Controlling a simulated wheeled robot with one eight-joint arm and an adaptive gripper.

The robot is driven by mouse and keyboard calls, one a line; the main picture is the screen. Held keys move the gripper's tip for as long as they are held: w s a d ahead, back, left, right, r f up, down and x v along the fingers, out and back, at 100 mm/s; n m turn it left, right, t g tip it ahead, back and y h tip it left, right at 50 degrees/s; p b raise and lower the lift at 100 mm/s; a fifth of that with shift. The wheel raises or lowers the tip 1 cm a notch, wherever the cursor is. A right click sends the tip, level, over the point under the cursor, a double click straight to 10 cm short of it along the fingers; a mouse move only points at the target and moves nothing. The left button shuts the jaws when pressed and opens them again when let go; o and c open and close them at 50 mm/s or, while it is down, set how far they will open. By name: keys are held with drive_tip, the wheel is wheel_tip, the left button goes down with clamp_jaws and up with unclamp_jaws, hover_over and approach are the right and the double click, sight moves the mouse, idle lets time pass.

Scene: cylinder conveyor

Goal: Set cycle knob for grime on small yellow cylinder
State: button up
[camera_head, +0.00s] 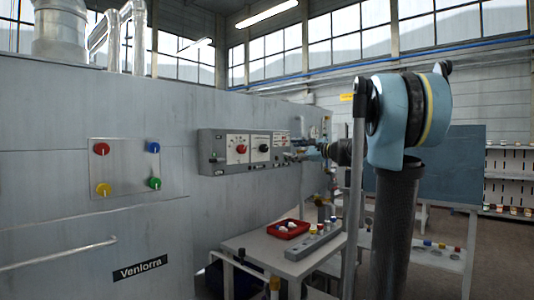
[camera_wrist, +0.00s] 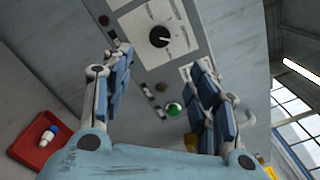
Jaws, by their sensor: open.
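A grey control panel (camera_head: 205,152) on the machine's wall carries a red knob (camera_head: 241,149) and a black knob (camera_head: 264,149), each on a white dial plate. In the wrist view a black knob (camera_wrist: 159,37) with a white pointer mark shows beyond and between my fingertips. My gripper (camera_wrist: 163,58) is open and empty, facing the panel; its fingers stand either side of the knob's line, apart from it. In the head view my gripper (camera_head: 294,155) is at the panel's right end. I cannot make out a small yellow cylinder for certain.
A green button (camera_wrist: 173,109) is between my fingers. Below the panel, a table (camera_head: 262,250) holds a red tray (camera_head: 275,233) with whitish pieces and a grey rack (camera_head: 306,247) with several small cylinders. A plate with four coloured buttons (camera_head: 125,165) is on the wall at left.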

sight(266, 149)
drive_tip(key=x, duration=1.5)
drive_tip(key=shift+w+a, duration=0.25)
drive_tip(key=shift+a, duration=0.05)
drive_tip(key=c, duration=1.1)
